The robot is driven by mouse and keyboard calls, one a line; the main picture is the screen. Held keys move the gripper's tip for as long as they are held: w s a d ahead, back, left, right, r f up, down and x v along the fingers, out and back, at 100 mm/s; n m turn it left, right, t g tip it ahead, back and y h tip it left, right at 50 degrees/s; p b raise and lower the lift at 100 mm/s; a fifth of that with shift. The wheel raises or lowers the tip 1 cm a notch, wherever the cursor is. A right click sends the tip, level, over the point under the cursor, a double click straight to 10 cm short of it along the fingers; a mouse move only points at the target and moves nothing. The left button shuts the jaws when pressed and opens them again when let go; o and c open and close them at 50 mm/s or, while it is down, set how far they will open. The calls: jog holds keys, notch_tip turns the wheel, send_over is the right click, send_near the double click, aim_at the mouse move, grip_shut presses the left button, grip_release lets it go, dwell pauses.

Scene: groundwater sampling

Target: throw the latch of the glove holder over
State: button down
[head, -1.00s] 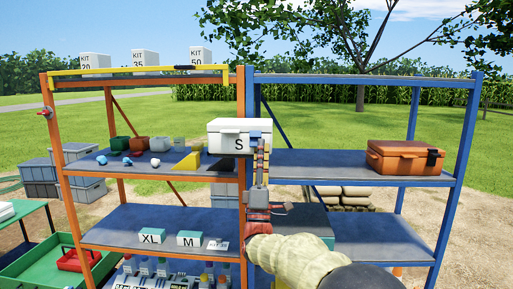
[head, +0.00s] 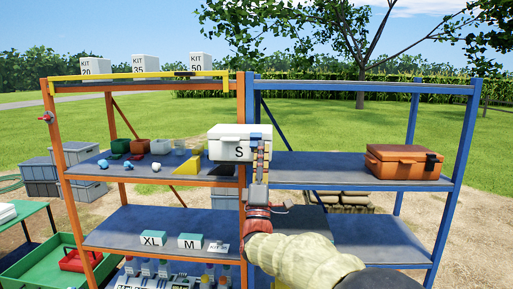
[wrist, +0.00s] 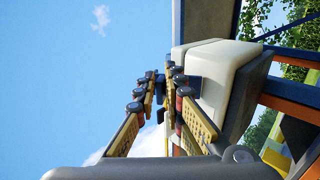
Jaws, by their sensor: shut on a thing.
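The glove holder (head: 225,145) is a white box marked S. It sits at the right end of the orange rack's upper shelf, by the post between the racks. Its pale body (wrist: 215,75) fills the middle right of the wrist view. The latch is a small blue part (wrist: 195,82) on its front, mostly hidden by the fingers. My gripper (head: 261,148) reaches up in front of the box's right side. In the wrist view its two fingers (wrist: 163,82) are close together, shut on the latch. The exact contact is hidden.
An orange case (head: 400,160) stands on the blue rack's shelf (head: 320,170). Small bins and a yellow wedge (head: 187,165) lie left of the holder. The rack post (head: 244,100) is close behind my gripper.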

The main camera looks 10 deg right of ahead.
jog(key=shift+r, duration=0.6)
